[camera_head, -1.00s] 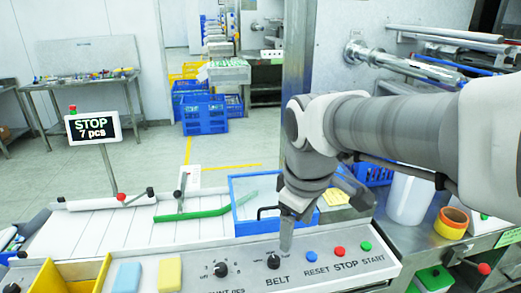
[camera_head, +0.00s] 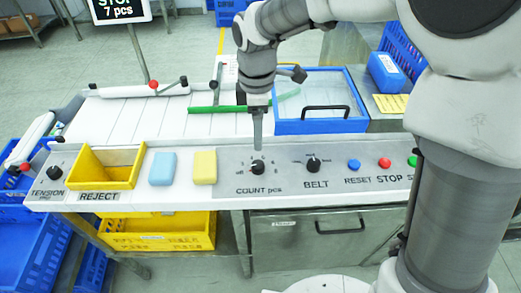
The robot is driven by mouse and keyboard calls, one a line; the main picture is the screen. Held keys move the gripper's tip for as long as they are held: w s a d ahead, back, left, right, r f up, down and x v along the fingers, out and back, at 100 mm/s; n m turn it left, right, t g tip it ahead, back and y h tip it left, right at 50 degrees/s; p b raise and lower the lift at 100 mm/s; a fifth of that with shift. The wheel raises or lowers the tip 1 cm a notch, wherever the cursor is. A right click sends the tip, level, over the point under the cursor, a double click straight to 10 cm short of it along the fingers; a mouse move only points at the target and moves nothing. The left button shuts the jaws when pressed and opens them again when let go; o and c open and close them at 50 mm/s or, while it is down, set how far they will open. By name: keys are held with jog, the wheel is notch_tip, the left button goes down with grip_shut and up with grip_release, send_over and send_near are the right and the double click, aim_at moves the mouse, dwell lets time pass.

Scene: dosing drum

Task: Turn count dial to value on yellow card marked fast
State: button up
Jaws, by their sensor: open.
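The count dial (camera_head: 257,167) is a black knob on the grey panel, labelled "COUNT pcs", with a small scale around it. Its exact setting is too small to read. My gripper (camera_head: 257,148) points down right at the dial's back edge, its fingers seen edge-on as one narrow grey strip. The jaws are open; I cannot tell whether they touch or straddle the knob. A yellow card (camera_head: 391,103) lies at the right, beside the blue-framed clear cover; its writing is unreadable. The display (camera_head: 118,8) reads "7 pcs" under a cut-off "STOP".
The belt dial (camera_head: 313,164) sits right of the count dial, then reset (camera_head: 353,165) and stop (camera_head: 384,162) buttons. A yellow block (camera_head: 204,167) and a blue block (camera_head: 162,169) lie to the left, beside the yellow reject bin (camera_head: 82,178).

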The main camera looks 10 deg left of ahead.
aim_at(258, 164)
notch_tip(258, 164, down, 12)
jog(key=shift+b, duration=0.85)
jog(key=shift+c, duration=0.2)
grip_shut()
